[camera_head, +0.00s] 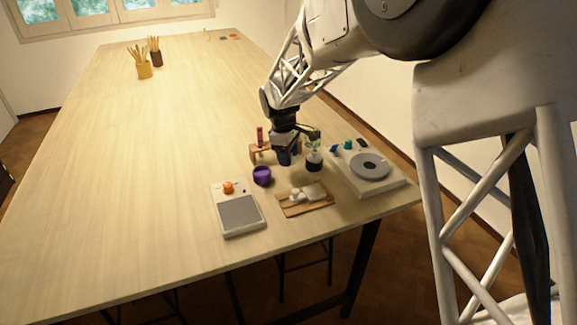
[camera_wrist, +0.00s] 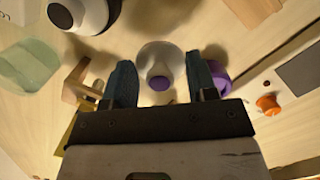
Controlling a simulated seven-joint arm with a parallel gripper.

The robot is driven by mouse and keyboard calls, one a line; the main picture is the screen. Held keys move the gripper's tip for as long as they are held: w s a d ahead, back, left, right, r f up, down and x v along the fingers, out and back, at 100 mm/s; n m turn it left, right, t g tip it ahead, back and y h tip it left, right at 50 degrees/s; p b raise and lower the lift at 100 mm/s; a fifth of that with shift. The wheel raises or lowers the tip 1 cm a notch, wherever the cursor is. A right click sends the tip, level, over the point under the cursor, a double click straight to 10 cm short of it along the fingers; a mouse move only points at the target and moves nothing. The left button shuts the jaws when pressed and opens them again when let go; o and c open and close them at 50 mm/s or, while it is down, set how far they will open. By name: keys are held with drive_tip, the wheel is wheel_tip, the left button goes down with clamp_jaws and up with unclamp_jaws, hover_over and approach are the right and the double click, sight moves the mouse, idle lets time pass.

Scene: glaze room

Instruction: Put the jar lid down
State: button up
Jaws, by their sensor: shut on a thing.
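My gripper (camera_wrist: 161,80) is shut on the jar lid (camera_wrist: 158,54), a pale round disc with a knob that has a purple end. The lid sits between the two blue fingers in the wrist view. In the head view my gripper (camera_head: 285,157) points down over the near right part of the table, and the lid cannot be made out there. I cannot tell how high the lid is above the table. A black-and-white round container (camera_head: 314,160) stands just right of the gripper. It also shows at the top left of the wrist view (camera_wrist: 90,14).
A purple bowl (camera_head: 262,176) is close by, in front and left of the gripper. A wooden stand (camera_head: 258,154) is behind it. A scale (camera_head: 240,215) with an orange knob, a board with white pieces (camera_head: 290,207) and a turntable unit (camera_head: 390,184) surround it.

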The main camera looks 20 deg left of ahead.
sight(289, 173)
drive_tip(key=shift+f, duration=2.15)
drive_tip(key=shift+f, duration=0.15)
drive_tip(key=o, duration=0.9)
drive_tip(key=r, duration=0.4)
drive_tip(key=a+r, duration=0.1)
drive_tip(key=r, duration=0.7)
drive_tip(key=shift+a+r, duration=0.1)
drive_tip(key=shift+a, duration=0.3)
